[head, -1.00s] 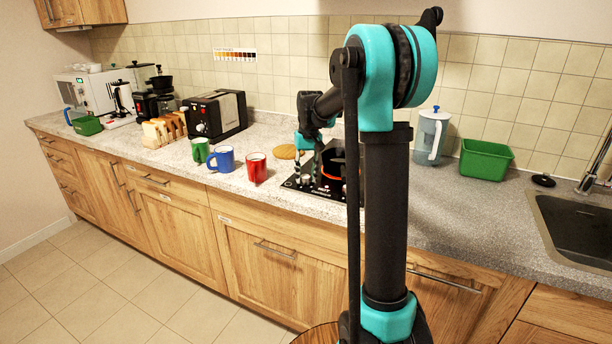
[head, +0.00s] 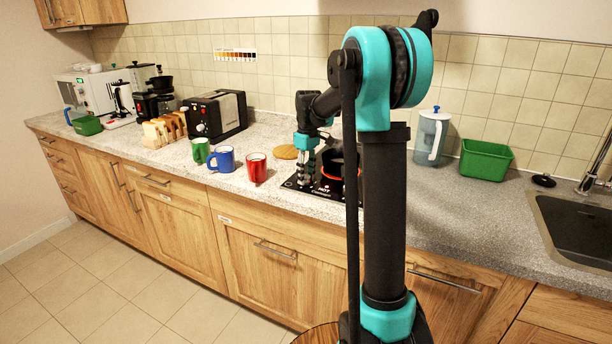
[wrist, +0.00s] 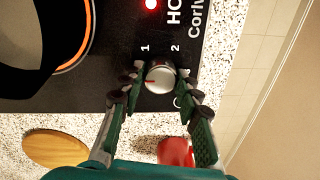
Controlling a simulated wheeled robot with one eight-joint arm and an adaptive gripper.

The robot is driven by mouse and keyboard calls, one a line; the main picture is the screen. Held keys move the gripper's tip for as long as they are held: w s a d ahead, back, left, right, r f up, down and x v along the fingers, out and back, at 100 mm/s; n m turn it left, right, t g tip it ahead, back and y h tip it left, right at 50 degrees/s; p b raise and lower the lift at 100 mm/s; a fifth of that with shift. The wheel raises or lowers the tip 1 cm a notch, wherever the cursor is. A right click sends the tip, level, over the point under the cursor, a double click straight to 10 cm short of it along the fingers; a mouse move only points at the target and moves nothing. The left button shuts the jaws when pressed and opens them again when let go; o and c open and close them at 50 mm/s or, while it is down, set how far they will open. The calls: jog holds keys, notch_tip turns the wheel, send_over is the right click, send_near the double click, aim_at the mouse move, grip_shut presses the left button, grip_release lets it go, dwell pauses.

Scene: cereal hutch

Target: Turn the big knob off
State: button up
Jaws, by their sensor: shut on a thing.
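The round silver knob (wrist: 160,77) is on the black hot plate (wrist: 130,92) in the wrist view, and its red mark points to the left. The printed digits 1 and 2 sit above it. My gripper (wrist: 160,82) is shut on the knob, one finger on each side. In the head view my gripper (head: 303,178) is down at the left part of the hot plate, and its fingers hide the knob. A red lamp (wrist: 151,4) is lit on the plate. A ring (wrist: 83,48) beside the dark pot glows orange in the wrist view.
A dark pot (head: 334,160) stands on the hot plate, close to my gripper. A red mug (head: 257,168), a blue mug (head: 221,160) and a green mug (head: 200,150) stand to the left. A round tan board (head: 284,152) lies behind.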

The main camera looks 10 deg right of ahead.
aim_at(307, 176)
dwell(0.5)
jog(key=o, duration=1.2)
jog(key=shift+c, duration=0.2)
notch_tip(307, 176, up, 12)
jog(key=shift+w+d, duration=0.25)
jog(key=shift+s, duration=0.1)
